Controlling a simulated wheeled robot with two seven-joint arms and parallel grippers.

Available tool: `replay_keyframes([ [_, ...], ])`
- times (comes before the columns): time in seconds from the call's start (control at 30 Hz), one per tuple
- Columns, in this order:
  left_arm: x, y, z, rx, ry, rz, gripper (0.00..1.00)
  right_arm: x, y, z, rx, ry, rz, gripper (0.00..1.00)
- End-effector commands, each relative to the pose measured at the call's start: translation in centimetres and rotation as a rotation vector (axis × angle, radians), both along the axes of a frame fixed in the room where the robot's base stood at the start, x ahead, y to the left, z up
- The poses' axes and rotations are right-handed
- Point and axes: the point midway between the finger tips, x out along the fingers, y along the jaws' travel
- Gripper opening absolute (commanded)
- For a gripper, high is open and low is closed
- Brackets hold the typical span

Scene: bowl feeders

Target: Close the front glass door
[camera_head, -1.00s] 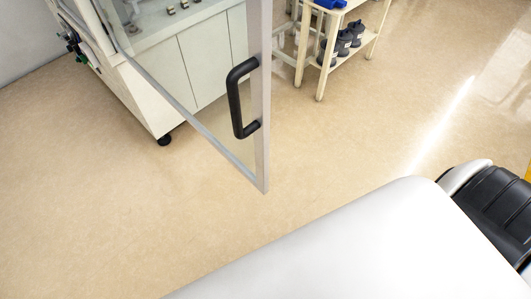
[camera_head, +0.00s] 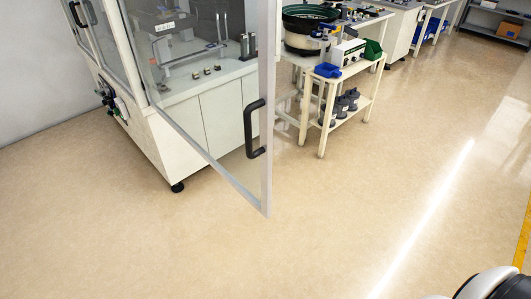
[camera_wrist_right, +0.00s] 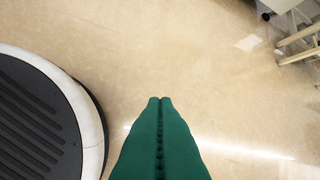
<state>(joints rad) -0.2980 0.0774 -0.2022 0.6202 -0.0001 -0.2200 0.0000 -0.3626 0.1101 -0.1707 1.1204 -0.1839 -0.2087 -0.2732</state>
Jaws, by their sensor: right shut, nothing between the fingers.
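The front glass door (camera_head: 266,190) is a clear panel in a grey frame. It stands swung open, out from the white machine cabinet (camera_head: 150,140). Its black handle (camera_head: 254,129) is on the free edge. My right gripper (camera_wrist_right: 160,99) has green fingers, shut and empty, over bare floor in the right wrist view. No door shows in that view. No gripper shows in the head view; only a piece of my own white and black body is at the lower right. My left gripper is not in view.
Other benches are at the back right. The floor (camera_head: 250,260) in front of the door is clear. A yellow line (camera_head: 523,243) runs at the right.

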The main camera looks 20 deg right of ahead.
Motion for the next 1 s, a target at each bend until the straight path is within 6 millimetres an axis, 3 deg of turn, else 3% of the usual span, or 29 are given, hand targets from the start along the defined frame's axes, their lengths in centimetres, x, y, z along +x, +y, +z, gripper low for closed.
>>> replay_keyframes([
  [0.17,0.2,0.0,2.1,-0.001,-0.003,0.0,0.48,5.3,0.2,7.5,-0.08,-0.169,0.122,0.0],
  [0.27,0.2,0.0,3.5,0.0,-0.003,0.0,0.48,8.9,0.4,13.8,-0.157,-0.301,0.211,0.0],
  [0.37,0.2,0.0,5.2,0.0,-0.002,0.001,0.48,12.4,0.7,22.4,-0.275,-0.466,0.311,0.0],
  [0.4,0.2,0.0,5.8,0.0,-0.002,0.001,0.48,13.7,0.8,26.2,-0.33,-0.535,0.349,0.0],
  [0.5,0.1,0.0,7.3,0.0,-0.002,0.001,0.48,15.7,0.9,35.4,-0.476,-0.696,0.426,0.0],
  [0.6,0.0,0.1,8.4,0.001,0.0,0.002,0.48,16.5,1.2,43.5,-0.614,-0.829,0.475,0.0],
  [0.7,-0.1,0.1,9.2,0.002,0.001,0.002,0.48,16.5,1.3,49.4,-0.723,-0.922,0.5,0.0],
  [0.83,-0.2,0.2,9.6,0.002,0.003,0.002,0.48,16.2,1.3,53.5,-0.805,-0.985,0.513,0.0],
  [1.0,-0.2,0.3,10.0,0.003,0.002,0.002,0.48,17.1,1.4,54.5,-0.828,-1.001,0.516,0.0],
])
